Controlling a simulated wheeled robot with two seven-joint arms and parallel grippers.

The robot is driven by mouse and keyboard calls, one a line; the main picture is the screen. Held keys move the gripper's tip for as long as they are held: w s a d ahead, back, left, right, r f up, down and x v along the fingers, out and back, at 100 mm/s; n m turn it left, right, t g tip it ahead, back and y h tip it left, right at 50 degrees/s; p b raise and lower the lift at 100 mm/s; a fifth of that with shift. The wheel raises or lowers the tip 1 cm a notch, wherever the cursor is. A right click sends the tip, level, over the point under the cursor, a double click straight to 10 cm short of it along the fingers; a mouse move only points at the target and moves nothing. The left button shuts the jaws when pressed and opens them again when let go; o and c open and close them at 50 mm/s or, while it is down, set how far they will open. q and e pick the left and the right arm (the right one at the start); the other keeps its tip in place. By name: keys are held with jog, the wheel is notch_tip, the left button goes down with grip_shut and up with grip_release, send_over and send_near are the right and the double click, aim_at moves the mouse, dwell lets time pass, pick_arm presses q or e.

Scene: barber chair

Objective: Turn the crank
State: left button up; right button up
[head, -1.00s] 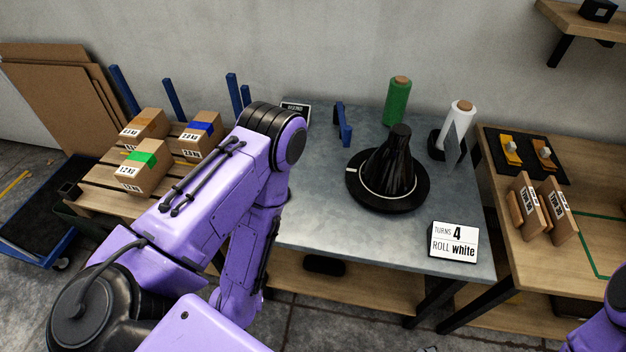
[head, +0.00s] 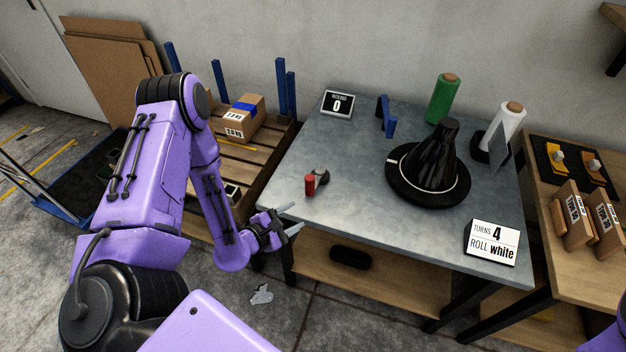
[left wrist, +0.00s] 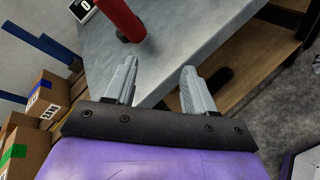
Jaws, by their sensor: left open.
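The crank is a red upright handle (head: 310,184) on a short dark arm (head: 321,176) near the left front of the grey table (head: 350,210). The handle also shows large at the top of the left wrist view (left wrist: 121,18). My left gripper (head: 294,218) is open and empty at the table's front left corner, a little short of the handle. Its two grey fingers (left wrist: 160,84) point toward the table in the left wrist view. A counter (head: 338,104) at the back reads 0. A sign (head: 491,242) reads "TURNS 4, ROLL white". My right gripper is out of view.
A black-wrapped cone on a round turntable (head: 400,188) stands right of centre. A green roll (head: 443,98), a white roll (head: 503,126) and a blue bracket (head: 386,117) stand behind it. A pallet with boxes (head: 238,118) is at the left.

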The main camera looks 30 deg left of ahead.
pick_arm(q)
notch_tip(320, 180, up, 5)
jog(key=w+a+n+t+h, duration=0.2)
jog(key=n+t, duration=0.2)
jog(key=n, duration=0.3)
jog(key=x, duration=1)
jog(key=shift+f+p, duration=0.1)
jog(key=shift+p, duration=0.3)
grip_shut()
